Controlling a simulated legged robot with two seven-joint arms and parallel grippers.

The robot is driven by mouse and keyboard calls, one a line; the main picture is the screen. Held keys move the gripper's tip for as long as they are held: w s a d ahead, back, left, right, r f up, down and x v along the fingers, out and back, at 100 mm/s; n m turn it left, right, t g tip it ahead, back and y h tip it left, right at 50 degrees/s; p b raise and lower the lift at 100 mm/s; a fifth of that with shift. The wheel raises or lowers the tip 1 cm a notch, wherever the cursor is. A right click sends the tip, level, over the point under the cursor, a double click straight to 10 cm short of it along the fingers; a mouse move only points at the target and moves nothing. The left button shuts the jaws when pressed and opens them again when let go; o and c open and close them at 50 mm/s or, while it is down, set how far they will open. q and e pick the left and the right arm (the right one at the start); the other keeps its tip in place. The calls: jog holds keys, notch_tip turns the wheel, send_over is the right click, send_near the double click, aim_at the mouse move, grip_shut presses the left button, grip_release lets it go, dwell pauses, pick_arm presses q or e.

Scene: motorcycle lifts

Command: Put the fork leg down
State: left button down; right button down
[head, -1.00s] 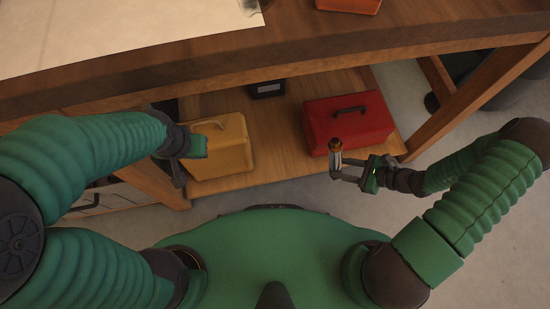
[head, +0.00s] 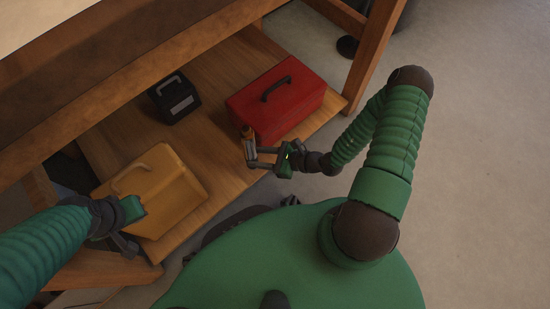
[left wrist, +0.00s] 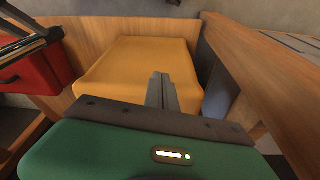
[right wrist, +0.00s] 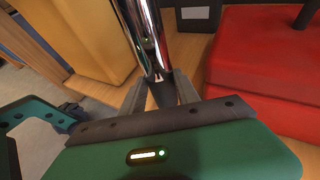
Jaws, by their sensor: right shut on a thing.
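The fork leg is a shiny chrome tube (right wrist: 147,35) in the right wrist view, upright between my right gripper's fingers (right wrist: 160,88). In the head view the fork leg (head: 248,143) looks short, with an orange-brown top end. My right gripper (head: 251,157) is shut on it in front of the red toolbox, near the shelf's front edge. The lower end of the fork leg is hidden. My left gripper (head: 130,246) is empty at the front of the yellow case, and its fingers (left wrist: 162,92) are together in the left wrist view.
The lower wooden shelf (head: 215,75) holds a red toolbox (head: 290,105), a yellow case (head: 165,190) and a small black box (head: 175,97). Bare shelf lies between them. The bench top's thick edge (head: 120,75) overhangs, and a wooden leg (head: 370,55) stands at right.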

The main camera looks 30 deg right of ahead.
jog(key=b+x, duration=0.2)
jog(key=x, duration=0.1)
jog(key=s+b+x, duration=0.1)
jog(key=b+x, duration=0.1)
jog(key=b, duration=0.1)
jog(key=f+b+x, duration=0.1)
jog(key=b+x, duration=0.1)
jog(key=x, duration=0.1)
jog(key=shift+a+f, duration=0.2)
jog(key=shift+a, duration=0.35)
jog(key=shift+r, duration=0.2)
jog(key=c, duration=0.9)
grip_release()
jog(key=shift+f, duration=0.15)
